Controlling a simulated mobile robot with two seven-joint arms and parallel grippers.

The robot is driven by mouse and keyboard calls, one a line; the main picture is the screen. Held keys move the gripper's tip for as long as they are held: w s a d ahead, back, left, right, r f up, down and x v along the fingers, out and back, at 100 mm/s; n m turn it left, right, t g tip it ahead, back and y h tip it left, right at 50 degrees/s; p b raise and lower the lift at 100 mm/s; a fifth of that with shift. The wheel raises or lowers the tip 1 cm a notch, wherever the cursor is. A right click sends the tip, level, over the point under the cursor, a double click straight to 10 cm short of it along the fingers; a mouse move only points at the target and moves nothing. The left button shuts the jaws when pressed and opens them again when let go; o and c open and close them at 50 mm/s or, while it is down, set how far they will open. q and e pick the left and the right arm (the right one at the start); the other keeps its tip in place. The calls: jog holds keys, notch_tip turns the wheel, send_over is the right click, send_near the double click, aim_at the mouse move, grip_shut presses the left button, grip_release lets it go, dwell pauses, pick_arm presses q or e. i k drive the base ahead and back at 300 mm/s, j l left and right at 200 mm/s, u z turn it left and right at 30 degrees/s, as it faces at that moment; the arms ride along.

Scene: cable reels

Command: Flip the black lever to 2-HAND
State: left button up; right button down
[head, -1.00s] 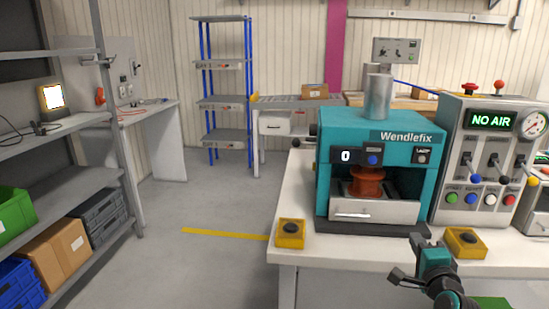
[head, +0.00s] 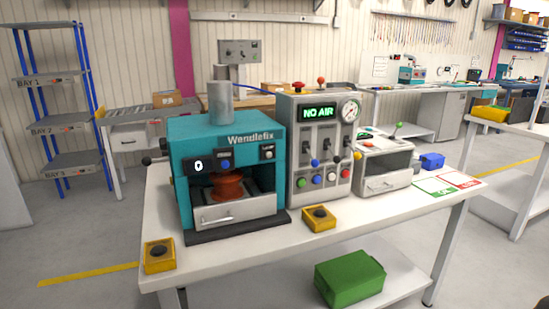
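The grey control box (head: 315,188) stands on the white workbench, right of the teal Wendlefix press (head: 245,150). Its green display (head: 318,113) reads NO AIR. Several levers are on its front, with a blue-tipped one (head: 314,161) on the left. A dark-tipped lever (head: 336,157) in the middle appears to be the black one. A yellow-tipped lever (head: 357,155) is at the right edge. The lever labels are too small to read, so I cannot tell which setting the black lever is at. Neither of my grippers is in the head view.
A grey tester (head: 388,168) with a green lever is right of the control box. A green crate (head: 349,279) is on the lower shelf. Open floor is left of the bench.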

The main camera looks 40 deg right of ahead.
aim_at(336, 159)
jog(key=z, duration=1.55)
jog(key=i+l+u, duration=0.45)
jog(key=l, duration=0.15)
jog(key=i+l+u, duration=0.2)
jog(key=l, duration=0.15)
jog(key=i+l+u, duration=0.1)
jog(key=l+u, duration=0.15)
jog(key=i+l+u, duration=0.2)
jog(key=l, duration=0.3)
jog(key=k, duration=0.1)
